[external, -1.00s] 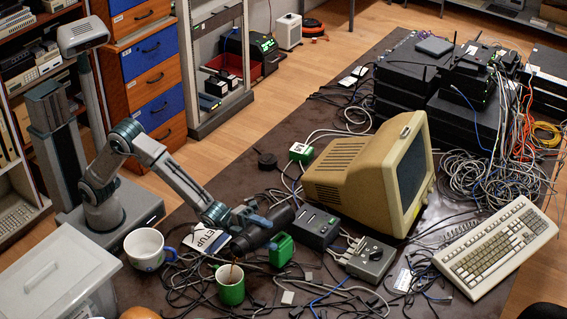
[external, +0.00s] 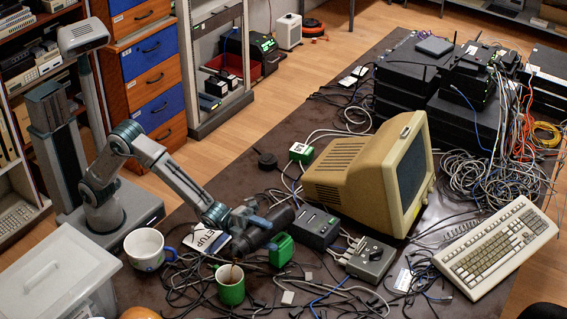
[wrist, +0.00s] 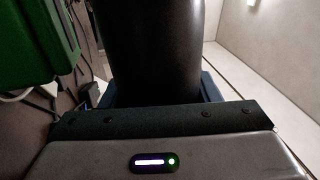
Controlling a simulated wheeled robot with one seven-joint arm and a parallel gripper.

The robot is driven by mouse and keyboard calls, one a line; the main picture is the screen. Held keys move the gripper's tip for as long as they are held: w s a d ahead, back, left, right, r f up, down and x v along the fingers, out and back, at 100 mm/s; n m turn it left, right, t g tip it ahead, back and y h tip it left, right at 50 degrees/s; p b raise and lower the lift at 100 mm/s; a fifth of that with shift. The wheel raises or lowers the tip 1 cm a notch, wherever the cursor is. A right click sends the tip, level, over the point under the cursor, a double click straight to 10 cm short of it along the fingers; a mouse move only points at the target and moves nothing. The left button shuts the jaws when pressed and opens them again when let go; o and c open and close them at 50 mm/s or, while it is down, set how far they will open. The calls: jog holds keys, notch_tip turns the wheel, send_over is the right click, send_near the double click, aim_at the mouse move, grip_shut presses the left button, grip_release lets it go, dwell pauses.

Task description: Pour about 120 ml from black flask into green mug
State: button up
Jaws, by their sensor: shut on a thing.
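The black flask (external: 256,235) is tilted, its mouth low at the left above the green mug (external: 231,289). A thin brown stream runs from the mouth into the mug, which stands upright on the table; its liquid level is hard to make out. My gripper (external: 251,222) is shut on the flask's body and holds it above the table. In the wrist view the dark flask (wrist: 150,45) fills the middle, between the bluish fingers (wrist: 158,93).
A green container (external: 281,251) stands right beside the flask; a white mug (external: 144,247) stands to the left. A black box (external: 315,227), a grey switch box (external: 371,259) and a beige monitor (external: 345,185) are to the right. Loose cables surround the green mug. A translucent bin (external: 55,275) is front left.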

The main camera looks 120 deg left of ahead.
notch_tip(320, 180, up, 2)
jog(key=n+p, duration=0.1)
jog(key=p, duration=0.2)
jog(key=shift+a+r+y+p, duration=0.2)
jog(key=shift+y+p, duration=0.1)
jog(key=shift+y, duration=0.1)
jog(key=shift+r+n+p, duration=0.1)
jog(key=shift+n+p, duration=0.5)
jog(key=shift+f, duration=0.2)
jog(key=n+p, duration=0.1)
jog(key=r+p, duration=0.1)
jog(key=shift+a+r+n+y+p, duration=0.1)
jog(key=shift+a+n+y+p, duration=0.2)
jog(key=shift+n+p, duration=0.1)
jog(key=shift+r+n+b, duration=0.1)
jog(key=shift+n+b, duration=0.3)
jog(key=shift+d+r, duration=0.1)
jog(key=shift+r, duration=0.05)
